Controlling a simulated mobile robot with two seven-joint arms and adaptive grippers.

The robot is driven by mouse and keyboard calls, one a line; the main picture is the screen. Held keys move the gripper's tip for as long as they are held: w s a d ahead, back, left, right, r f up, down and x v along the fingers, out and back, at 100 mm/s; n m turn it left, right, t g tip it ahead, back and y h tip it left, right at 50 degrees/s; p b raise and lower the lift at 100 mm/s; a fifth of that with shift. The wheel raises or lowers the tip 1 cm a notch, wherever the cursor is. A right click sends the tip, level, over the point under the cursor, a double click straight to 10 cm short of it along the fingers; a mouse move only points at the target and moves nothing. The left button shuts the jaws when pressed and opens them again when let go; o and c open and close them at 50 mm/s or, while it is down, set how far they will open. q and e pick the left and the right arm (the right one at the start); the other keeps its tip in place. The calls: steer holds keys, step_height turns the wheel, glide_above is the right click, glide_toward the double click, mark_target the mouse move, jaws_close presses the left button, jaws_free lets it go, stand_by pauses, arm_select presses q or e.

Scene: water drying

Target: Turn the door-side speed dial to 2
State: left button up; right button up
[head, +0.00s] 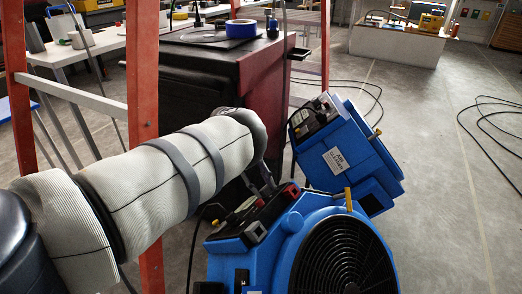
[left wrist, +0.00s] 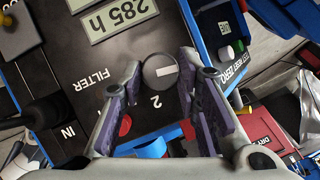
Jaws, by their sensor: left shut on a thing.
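A round dark grey dial (left wrist: 160,71) with a white bar on its face sits on a black control panel (left wrist: 80,65). The numeral 2 is printed just below the dial in the left wrist view, and the white bar lies nearly level, not toward the 2. My left gripper (left wrist: 160,72) has its fingers on either side of the dial and is shut on it. In the head view my left gripper (head: 264,182) reaches the dark panel of the front blue machine (head: 285,225); the dial is hidden there. My right gripper is not in view.
A blue air cleaner (head: 355,155) stands tilted behind the front machine. A dark red cabinet (head: 220,85) with blue tape on top stands behind my arm. An orange upright frame (head: 142,100) is close at the left. Black cables (head: 490,130) lie on open floor at right.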

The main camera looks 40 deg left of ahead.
arm_select(q)
steer(key=shift+r+m+t+p, duration=0.2)
steer(key=shift+m+t+p, duration=0.2)
steer(key=shift+m+p, duration=0.25)
steer(key=shift+s+f+m+t+p, duration=0.1)
steer(key=shift+m+t+p, duration=0.2)
steer(key=shift+m, duration=0.55)
steer(key=m, duration=0.1)
steer(key=m+t+h, duration=0.1)
steer(key=m, duration=0.1)
steer(key=shift+s+a+f+p, duration=0.15)
steer(key=shift+f+p, duration=0.1)
steer(key=shift+p, duration=0.05)
steer(key=shift+f+m+t+h, duration=0.15)
steer(key=shift+m+t+h, duration=0.35)
steer(key=shift+m, duration=0.7)
steer(key=m+h+b, duration=0.1)
steer(key=m, duration=0.2)
steer(key=shift+s+a+f+t+b, duration=0.1)
steer(key=shift+t+b, duration=0.2)
steer(key=shift+b, duration=0.05)
steer(key=shift+m+h, duration=0.3)
steer(key=shift+m, duration=0.2)
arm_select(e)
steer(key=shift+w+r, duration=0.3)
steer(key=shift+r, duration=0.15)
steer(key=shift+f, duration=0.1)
arm_select(q)
steer(key=o, duration=1.2)
steer(key=shift+c, duration=0.2)
